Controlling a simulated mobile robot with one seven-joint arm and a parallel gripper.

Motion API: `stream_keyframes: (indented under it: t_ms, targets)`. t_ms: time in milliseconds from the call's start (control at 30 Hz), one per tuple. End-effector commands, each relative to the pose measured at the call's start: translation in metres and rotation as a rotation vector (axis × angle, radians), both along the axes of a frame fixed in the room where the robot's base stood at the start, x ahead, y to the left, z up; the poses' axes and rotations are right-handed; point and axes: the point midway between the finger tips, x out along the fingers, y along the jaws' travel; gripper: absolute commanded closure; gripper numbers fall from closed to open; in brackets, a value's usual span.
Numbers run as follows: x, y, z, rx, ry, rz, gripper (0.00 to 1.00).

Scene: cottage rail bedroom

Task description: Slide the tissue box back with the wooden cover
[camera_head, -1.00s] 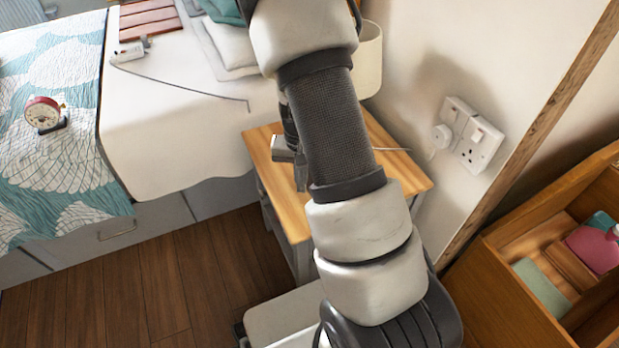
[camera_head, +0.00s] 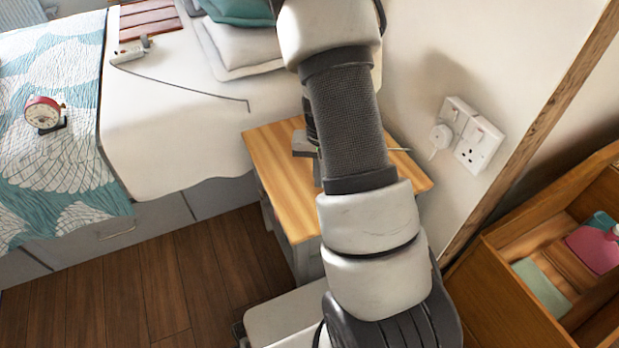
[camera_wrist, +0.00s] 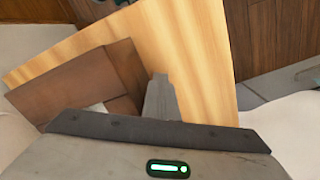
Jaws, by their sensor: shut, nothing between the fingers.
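The wooden tissue box cover (camera_wrist: 75,85) is dark brown and sits on the pale wood nightstand top, at the left of the wrist view. A bit of white shows at its lower edge, partly hidden by my gripper. In the head view my arm hides the box. My gripper (camera_wrist: 160,92) is shut and empty, just right of the box's near right side; I cannot tell if it touches. In the head view the gripper (camera_head: 317,172) points down over the nightstand (camera_head: 275,160), left of my arm.
The bed (camera_head: 170,120) with grey and teal pillows (camera_head: 240,12) stands to the left. A red alarm clock (camera_head: 44,114) is on the quilt. Wall sockets (camera_head: 468,135) are at the right, above an open wooden drawer unit (camera_head: 520,300). The nightstand's front left is clear.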

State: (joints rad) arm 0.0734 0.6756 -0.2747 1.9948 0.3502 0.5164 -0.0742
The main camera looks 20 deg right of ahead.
Motion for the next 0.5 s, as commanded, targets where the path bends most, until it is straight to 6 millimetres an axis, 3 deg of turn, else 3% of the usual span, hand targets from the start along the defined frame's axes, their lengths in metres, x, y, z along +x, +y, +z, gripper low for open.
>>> stream_keyframes:
  t_ms: [500]
  targets:
    - [-0.002,-0.027,0.0,0.0,0.0,-0.003,1.0]
